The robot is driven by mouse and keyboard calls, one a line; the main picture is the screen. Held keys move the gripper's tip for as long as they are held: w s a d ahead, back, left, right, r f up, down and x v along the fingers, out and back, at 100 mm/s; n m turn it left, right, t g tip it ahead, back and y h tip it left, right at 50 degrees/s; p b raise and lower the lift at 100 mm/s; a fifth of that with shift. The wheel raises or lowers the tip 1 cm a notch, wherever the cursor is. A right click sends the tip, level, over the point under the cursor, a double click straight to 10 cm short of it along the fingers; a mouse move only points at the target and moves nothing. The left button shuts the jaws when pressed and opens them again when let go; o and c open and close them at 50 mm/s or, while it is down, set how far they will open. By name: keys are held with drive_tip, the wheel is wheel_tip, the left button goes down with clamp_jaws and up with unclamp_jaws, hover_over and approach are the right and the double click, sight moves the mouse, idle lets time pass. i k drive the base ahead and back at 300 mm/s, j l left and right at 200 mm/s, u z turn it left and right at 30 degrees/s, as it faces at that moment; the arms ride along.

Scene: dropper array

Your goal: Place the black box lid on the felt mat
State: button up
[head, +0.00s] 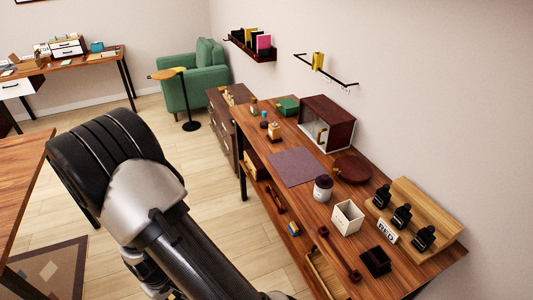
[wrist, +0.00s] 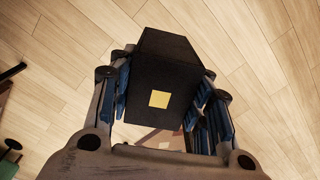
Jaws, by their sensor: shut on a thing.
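In the wrist view a black box-like piece with a small yellow square on its face, taken to be the black box lid (wrist: 165,70), sits between the fingers of my gripper (wrist: 163,95). My gripper is shut on it, above bare wooden floor. In the head view my arm fills the lower left, and the gripper and held piece cannot be made out there. The felt mat (head: 293,166) is a flat grey-purple square on the long wooden table, with its top bare. My gripper is away from the mat.
On the table (head: 400,283), a white jar (head: 322,189) and dark red round piece (head: 352,168) stand near the mat. A glass-fronted cabinet (head: 327,122) is behind it. An open cream box (head: 347,217), small dark box (head: 375,261) and dropper-bottle rack (head: 428,212) occupy the near end.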

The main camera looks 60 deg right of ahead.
sight(296, 164)
drive_tip(key=i+z, duration=0.2)
drive_tip(key=i, duration=0.3)
drive_tip(key=i+z, duration=0.2)
drive_tip(key=i, duration=0.3)
drive_tip(key=i+j+z, duration=0.2)
drive_tip(key=i, duration=0.25)
drive_tip(key=z, duration=2)
